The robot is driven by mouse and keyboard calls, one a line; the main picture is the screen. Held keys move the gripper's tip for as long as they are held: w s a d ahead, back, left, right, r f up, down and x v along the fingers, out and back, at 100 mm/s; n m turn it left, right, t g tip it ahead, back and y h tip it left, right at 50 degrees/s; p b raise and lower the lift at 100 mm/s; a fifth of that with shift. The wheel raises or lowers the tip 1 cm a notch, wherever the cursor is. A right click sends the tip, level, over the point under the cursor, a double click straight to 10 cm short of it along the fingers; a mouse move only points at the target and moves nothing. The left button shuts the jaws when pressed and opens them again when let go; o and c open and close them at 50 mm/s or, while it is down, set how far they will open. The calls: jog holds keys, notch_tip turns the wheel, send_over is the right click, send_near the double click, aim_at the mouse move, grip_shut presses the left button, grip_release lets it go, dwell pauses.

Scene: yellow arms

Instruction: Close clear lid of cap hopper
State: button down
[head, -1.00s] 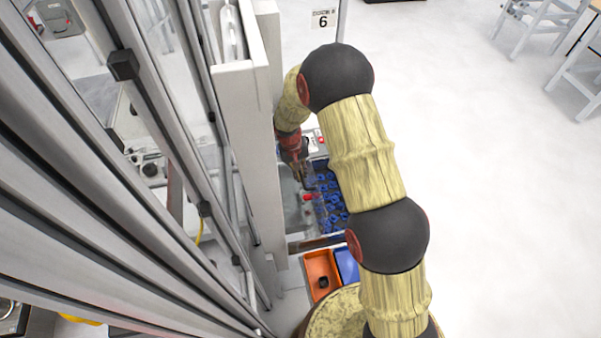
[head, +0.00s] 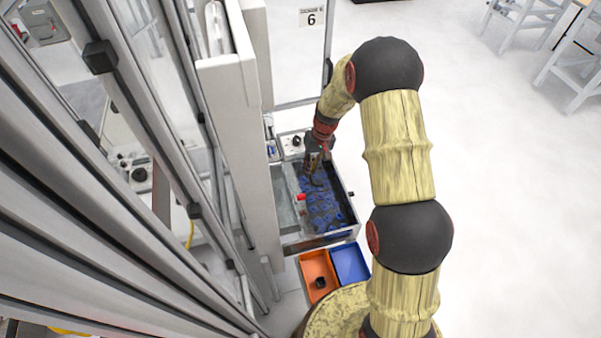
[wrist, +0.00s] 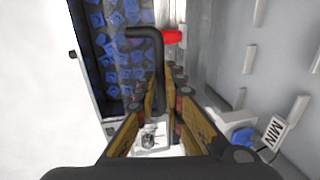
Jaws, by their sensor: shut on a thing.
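The cap hopper (head: 318,242) is a metal-edged box with many blue caps (head: 323,208) inside, below my gripper in the head view. In the wrist view the blue caps (wrist: 118,62) show at upper left. The clear lid (wrist: 140,75) seems to be the hazy sheet over part of them; its edges and exact tilt are hard to make out. A bent black handle (wrist: 158,60) runs down between my fingers. My gripper (head: 312,172) is at the far part of the hopper. In the wrist view its fingers (wrist: 163,105) are shut on the black handle.
A red-tipped part (wrist: 173,37) is beside the handle. A grey wall with pale ribs (wrist: 245,65) and a MIN label (wrist: 272,132) is to the right. Orange (head: 318,275) and blue (head: 349,262) bins stand before the hopper. A tall white post (head: 235,150) is close on the left.

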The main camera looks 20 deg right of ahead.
jog(key=d+f+y+b, duration=0.3)
jog(key=d+f+b, duration=0.1)
jog(key=d+b, duration=0.1)
jog(key=d+f+y+b, duration=0.3)
jog(key=d+f+b, duration=0.1)
jog(key=b, duration=0.3)
jog(key=d+f+y+b, duration=0.3)
jog(key=d+f+b, duration=0.1)
jog(key=d+b, duration=0.2)
jog(key=shift+d+f+b, duration=0.15)
jog(key=shift+f+b, duration=0.15)
jog(key=shift+b, duration=0.05)
jog(key=c, duration=2.4)
grip_release()
jog(key=shift+r, duration=0.3)
jog(key=o, duration=0.5)
jog(key=shift+a+f, duration=0.1)
jog(key=shift+a, duration=0.1)
jog(key=d+r+b, duration=0.1)
jog(key=d+r, duration=0.1)
jog(key=d, duration=0.7)
jog(key=shift+a+f+b, duration=0.1)
jog(key=shift+b, duration=0.3)
